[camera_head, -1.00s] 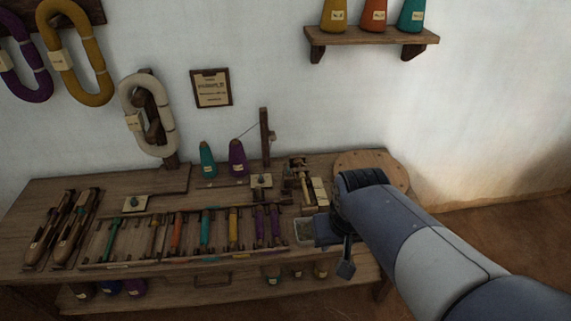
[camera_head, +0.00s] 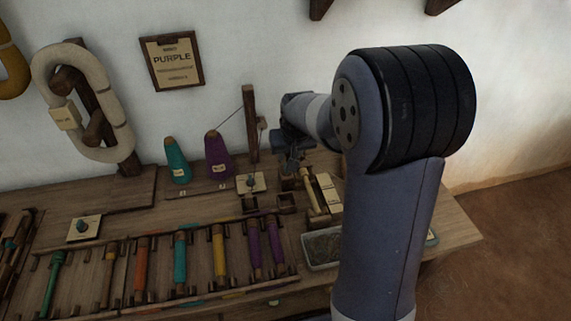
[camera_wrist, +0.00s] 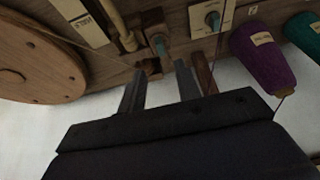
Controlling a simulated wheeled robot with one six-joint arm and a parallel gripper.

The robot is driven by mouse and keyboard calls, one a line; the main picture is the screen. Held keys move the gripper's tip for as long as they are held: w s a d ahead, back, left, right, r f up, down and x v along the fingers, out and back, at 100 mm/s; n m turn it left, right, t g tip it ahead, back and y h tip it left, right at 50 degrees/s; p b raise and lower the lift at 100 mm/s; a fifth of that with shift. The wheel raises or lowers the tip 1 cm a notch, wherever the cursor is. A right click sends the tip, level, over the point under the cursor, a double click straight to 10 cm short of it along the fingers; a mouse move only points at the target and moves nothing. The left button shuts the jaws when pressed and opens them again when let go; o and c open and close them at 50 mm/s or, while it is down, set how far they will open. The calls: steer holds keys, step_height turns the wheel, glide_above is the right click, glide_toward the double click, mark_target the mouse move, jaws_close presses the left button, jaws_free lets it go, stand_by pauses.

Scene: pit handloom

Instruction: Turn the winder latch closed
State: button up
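The winder (camera_head: 311,192) sits at the back right of the table, left of my arm; my arm hides part of that area. In the wrist view a small teal-ended piece (camera_wrist: 160,46) on a wooden mount looks like the winder latch. My gripper (camera_wrist: 158,84) is open and empty, its two fingers apart, with the tips just short of that piece. In the head view my gripper (camera_head: 291,163) is above the back of the winder. Whether a finger touches the latch, and the latch's exact angle, I cannot tell.
A plate with a teal knob (camera_wrist: 212,18) is beside the winder. Purple (camera_head: 218,158) and teal (camera_head: 176,160) cones and an upright post (camera_head: 250,122) stand to the left. A round wooden disc (camera_wrist: 38,58) is on the other side. A bobbin rack (camera_head: 125,262) lies in front.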

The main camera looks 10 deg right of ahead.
steer(key=b+x, duration=0.1)
steer(key=x, duration=0.7)
steer(key=shift+w+f, duration=0.1)
steer(key=shift+f, duration=0.25)
steer(key=shift+c, duration=0.2)
jaws_close()
